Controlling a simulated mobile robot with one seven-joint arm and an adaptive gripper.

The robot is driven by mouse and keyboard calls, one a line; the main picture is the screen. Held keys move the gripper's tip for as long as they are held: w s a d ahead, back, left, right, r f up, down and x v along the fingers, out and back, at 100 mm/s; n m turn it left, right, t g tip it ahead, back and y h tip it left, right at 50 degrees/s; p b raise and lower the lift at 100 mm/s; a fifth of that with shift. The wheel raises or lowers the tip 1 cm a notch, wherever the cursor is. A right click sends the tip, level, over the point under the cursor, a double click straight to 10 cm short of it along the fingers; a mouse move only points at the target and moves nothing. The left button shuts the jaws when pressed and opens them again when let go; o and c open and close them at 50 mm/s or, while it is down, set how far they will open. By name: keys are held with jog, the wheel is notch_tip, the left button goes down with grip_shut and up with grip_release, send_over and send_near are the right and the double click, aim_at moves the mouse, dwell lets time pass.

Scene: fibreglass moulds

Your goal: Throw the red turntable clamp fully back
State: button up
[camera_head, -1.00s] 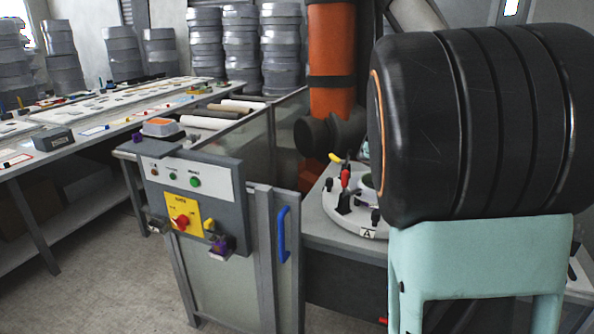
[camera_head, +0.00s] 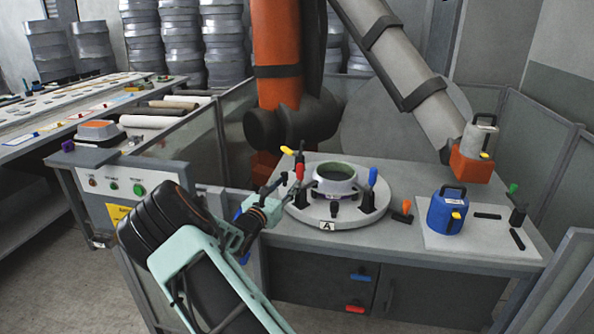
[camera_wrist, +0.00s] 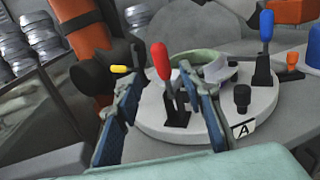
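The round white turntable (camera_head: 350,212) sits on the grey bench with a ring-shaped mould (camera_head: 335,180) on it and a label "A" at its front. The red clamp (camera_head: 299,171) stands at the turntable's left side, its handle roughly upright on a black base; it also shows in the wrist view (camera_wrist: 161,62). My gripper (camera_head: 283,190) is just left of the turntable, close to the red clamp. In the wrist view my gripper (camera_wrist: 165,80) is open, its two fingers on either side of the red clamp. Contact with the handle cannot be told.
A blue-handled clamp (camera_head: 372,177) stands on the turntable's right and a yellow-handled one (camera_head: 286,150) at its back left. An orange-handled tool (camera_head: 403,211) and a blue canister (camera_head: 447,212) are further right. A control box (camera_head: 120,195) stands left, partly behind my arm.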

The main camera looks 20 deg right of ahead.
aim_at(298, 172)
jog(key=p+x, duration=0.1)
jog(key=x, duration=0.9)
jog(key=shift+w+d, duration=0.15)
jog(key=shift+d, duration=0.15)
grip_shut()
